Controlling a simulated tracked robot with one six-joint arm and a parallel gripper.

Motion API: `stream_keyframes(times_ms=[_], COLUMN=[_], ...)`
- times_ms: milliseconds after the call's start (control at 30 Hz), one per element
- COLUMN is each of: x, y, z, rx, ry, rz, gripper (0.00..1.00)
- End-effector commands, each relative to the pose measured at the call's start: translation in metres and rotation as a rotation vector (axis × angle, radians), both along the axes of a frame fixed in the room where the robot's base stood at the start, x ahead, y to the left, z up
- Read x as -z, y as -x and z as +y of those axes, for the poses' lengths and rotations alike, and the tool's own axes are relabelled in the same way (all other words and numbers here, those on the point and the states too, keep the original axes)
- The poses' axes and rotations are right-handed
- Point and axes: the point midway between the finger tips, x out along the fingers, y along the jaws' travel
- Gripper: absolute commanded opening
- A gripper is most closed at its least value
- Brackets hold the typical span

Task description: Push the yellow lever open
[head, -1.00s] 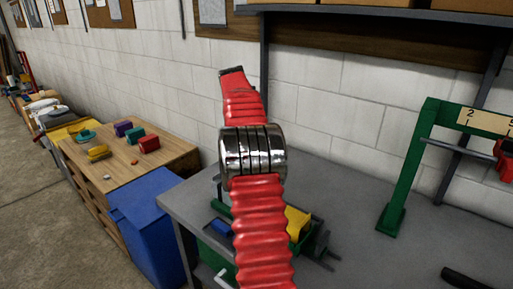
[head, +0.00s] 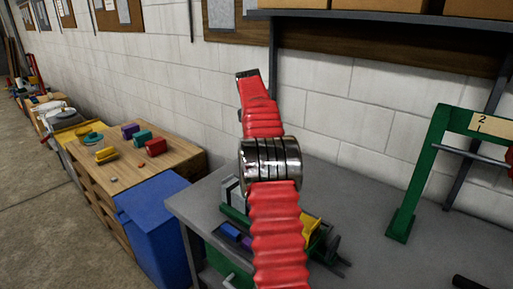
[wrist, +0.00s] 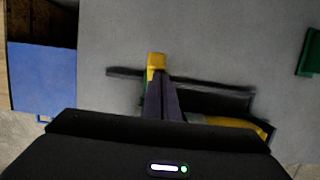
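In the wrist view, a small upright yellow piece (wrist: 157,61), probably the lever, shows just beyond the tips of my gripper (wrist: 160,78). The two dark fingers lie side by side with no clear gap, so the gripper looks shut. I cannot tell whether the fingertips touch the yellow piece. A second yellow part (wrist: 238,124) shows to the right of the fingers, partly hidden by the gripper body. In the head view, a yellow part (head: 311,228) sits on a green fixture (head: 236,215) on the bench, largely hidden behind my red arm.
The grey workbench (head: 360,200) is mostly clear to the right. A green frame (head: 408,205) with a numbered plate stands there. A blue bin (head: 160,225) is left of the bench, beside a wooden table (head: 125,175) with coloured blocks. A shelf hangs above the bench.

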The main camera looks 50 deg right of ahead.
Motion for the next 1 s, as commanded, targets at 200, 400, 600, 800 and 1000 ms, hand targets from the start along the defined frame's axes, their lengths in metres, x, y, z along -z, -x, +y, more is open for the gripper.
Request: stream_keyframes(times_ms=[200,400,600,800,1000], x=[0.002,-0.002,-0.008,-0.013,-0.025], y=[0.005,0.005,0.004,0.004,0.003], z=[-0.015,-0.002,0.018,0.037,0.038], rx=[0.012,0.009,0.005,0.001,0.001], ry=[0.028,0.023,0.015,0.006,0.005], rz=[-0.003,-0.002,-0.002,-0.001,-0.002], gripper=[0.00,0.00,0.00,0.00,0.00])
